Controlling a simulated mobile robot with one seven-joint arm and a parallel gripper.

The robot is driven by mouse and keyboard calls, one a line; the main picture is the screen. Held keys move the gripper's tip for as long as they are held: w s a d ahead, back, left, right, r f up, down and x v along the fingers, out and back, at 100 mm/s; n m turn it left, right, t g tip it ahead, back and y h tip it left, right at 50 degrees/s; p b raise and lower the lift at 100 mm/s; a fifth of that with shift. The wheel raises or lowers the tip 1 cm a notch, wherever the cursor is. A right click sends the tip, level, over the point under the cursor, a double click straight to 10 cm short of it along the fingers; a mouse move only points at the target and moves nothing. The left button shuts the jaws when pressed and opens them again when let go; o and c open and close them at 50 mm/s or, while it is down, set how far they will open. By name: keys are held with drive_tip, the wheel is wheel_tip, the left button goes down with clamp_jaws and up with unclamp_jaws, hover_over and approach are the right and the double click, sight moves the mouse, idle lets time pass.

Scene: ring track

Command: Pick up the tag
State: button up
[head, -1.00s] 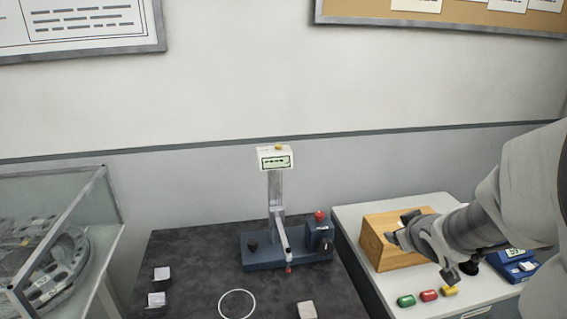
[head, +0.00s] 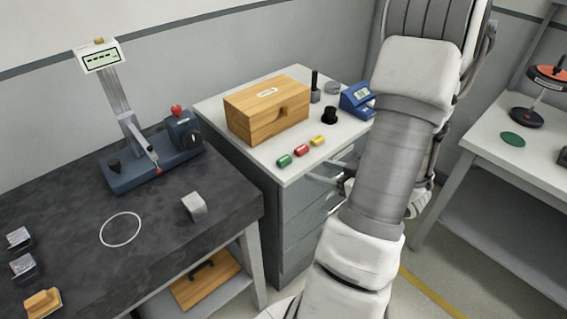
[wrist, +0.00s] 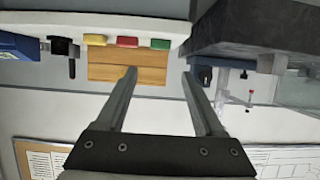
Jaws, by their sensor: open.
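Three small coloured pieces, possibly tags, lie in a row near the front edge of the white cabinet top: green (head: 284,160), red (head: 301,150) and yellow (head: 318,140). I cannot tell which one is the tag. In the wrist view, which looks upside down, the yellow (wrist: 95,40), red (wrist: 127,42) and green (wrist: 159,43) pieces show along the edge beyond my fingers. My gripper (wrist: 159,74) is open with nothing between its fingers. In the head view my arm stands in front of the cabinet and largely hides the gripper.
A wooden box (head: 252,122) stands behind the coloured pieces. A blue device (head: 357,99) and black items are at its right. The dark table (head: 160,215) at left holds a measuring stand (head: 150,165) and metal blocks. Another table (head: 515,155) is at right.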

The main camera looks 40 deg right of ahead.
sight(284, 159)
drive_tip(key=b+x, duration=0.1)
drive_tip(key=x, duration=1.3)
drive_tip(key=shift+s, duration=0.1)
drive_tip(key=c, duration=1.1)
